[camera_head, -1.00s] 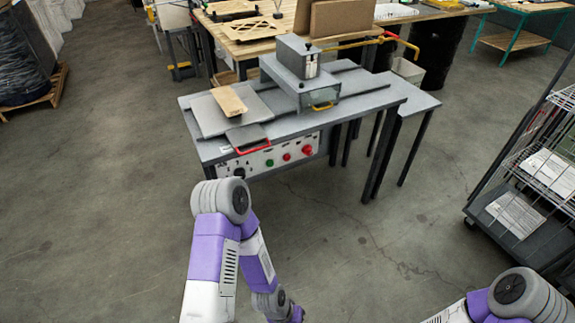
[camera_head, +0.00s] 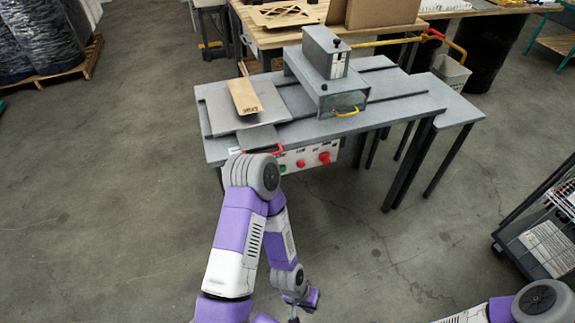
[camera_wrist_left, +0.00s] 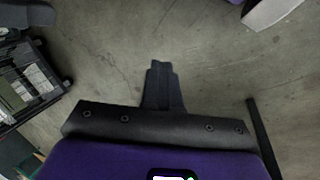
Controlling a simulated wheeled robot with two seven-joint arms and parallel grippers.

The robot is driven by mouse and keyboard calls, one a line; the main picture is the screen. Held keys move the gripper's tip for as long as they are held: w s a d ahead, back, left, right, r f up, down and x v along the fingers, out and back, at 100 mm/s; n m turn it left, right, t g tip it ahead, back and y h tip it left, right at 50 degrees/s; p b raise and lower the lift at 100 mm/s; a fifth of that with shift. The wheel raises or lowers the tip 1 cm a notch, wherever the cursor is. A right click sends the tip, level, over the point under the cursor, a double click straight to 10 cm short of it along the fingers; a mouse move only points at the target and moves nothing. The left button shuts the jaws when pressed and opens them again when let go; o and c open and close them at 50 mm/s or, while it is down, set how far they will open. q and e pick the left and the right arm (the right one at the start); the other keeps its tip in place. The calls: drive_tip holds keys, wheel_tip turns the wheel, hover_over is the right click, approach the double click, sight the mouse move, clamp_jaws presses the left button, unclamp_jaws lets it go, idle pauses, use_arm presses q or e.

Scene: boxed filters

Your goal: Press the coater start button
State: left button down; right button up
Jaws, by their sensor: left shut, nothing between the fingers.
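The coater (camera_head: 325,85) is a grey machine on a grey table. Its white front panel (camera_head: 312,155) carries a green button (camera_head: 283,168), a small red button (camera_head: 300,163) and a large red button (camera_head: 324,158). My left arm covers the left part of the panel. The labels are too small to read. My left gripper (camera_head: 293,318) is at the bottom edge of the head view, low in front of the table and well apart from the panel. In the left wrist view its fingers (camera_wrist_left: 161,85) are together and empty above bare floor. My right gripper is out of view.
A brown board (camera_head: 244,96) lies on the coater's plate at the left. A wire rack cart (camera_head: 545,235) stands at the right. A wooden workbench (camera_head: 390,30) is behind the coater. The concrete floor between the table and the cart is clear.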

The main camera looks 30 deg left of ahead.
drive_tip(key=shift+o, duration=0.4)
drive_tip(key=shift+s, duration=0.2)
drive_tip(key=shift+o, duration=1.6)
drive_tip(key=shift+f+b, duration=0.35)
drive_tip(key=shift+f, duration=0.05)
use_arm(q)
drive_tip(key=w+a+r+n+t+y+b, duration=0.1)
drive_tip(key=w+a+t, duration=0.2)
drive_tip(key=w, duration=0.4)
drive_tip(key=w+a+r+n+t, duration=0.1)
drive_tip(key=w+a+t, duration=0.3)
drive_tip(key=w, duration=0.4)
drive_tip(key=w+a+r+n+t+y+b, duration=0.1)
drive_tip(key=w+a+r+t+y, duration=0.1)
drive_tip(key=a, duration=0.5)
drive_tip(key=w+a+r+n+t+y, duration=0.1)
drive_tip(key=w+a+r+t+y, duration=0.1)
drive_tip(key=w+a+r+t, duration=0.3)
drive_tip(key=w+a+r, duration=0.2)
drive_tip(key=w, duration=0.2)
drive_tip(key=shift+a+y+b, duration=0.15)
drive_tip(key=shift+y+b, duration=0.25)
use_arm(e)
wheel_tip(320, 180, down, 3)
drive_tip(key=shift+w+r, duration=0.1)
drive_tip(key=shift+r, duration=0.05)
